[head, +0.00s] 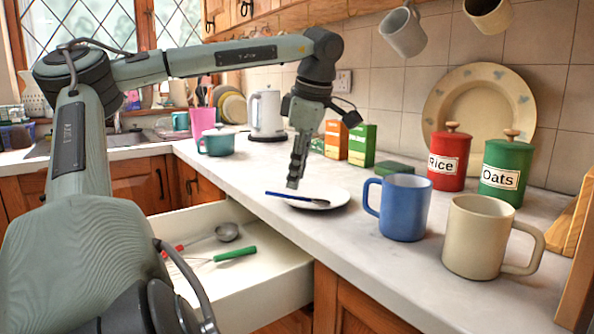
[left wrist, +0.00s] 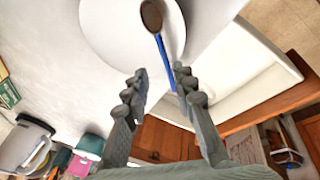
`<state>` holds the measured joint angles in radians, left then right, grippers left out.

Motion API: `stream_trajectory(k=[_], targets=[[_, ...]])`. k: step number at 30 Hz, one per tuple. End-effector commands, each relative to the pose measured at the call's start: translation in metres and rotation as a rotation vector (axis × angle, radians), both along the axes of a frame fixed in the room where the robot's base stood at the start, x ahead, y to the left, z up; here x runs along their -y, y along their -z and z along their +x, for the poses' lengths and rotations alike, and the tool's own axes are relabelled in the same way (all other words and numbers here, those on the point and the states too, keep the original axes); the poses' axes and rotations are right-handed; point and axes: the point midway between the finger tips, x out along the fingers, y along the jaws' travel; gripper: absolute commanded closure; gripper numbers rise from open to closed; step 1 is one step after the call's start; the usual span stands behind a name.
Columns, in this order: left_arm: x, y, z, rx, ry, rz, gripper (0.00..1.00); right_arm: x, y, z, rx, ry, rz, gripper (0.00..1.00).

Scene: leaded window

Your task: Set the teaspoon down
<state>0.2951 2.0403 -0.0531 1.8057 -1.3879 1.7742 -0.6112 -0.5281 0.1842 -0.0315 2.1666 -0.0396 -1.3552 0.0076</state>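The teaspoon (head: 290,196) has a blue handle and a dark brown bowl. It lies across a white plate (head: 322,203) on the counter, its handle sticking out past the plate's rim. My left gripper (head: 293,185) points down just above the handle. In the left wrist view the two fingers of the left gripper (left wrist: 160,70) are apart. The teaspoon (left wrist: 165,50) has its handle end in line with the gap, closer to the right-hand finger, and its bowl over the plate (left wrist: 105,30). No grip on it shows. My right gripper is out of view.
A blue mug (head: 405,208) and a cream mug (head: 478,238) stand right of the plate. An open drawer (head: 285,280) below holds a green-handled utensil (head: 236,254) and a metal scoop (head: 227,232). Red (head: 449,160) and green (head: 507,170) canisters stand at the back.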

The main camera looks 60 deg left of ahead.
Motion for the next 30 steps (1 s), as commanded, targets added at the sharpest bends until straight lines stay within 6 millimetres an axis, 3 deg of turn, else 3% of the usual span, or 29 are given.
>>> stream_trajectory(k=[8, 21, 30], targets=[[0.001, -0.011, 0.000, 0.001, -0.002, 0.002, 0.74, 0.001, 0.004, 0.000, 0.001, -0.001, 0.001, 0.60], [0.030, -0.095, 0.002, 0.000, -0.001, 0.002, 0.74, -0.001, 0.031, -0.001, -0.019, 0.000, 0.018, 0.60], [0.038, -0.117, 0.002, -0.001, -0.001, 0.001, 0.74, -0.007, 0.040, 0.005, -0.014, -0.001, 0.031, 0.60]])
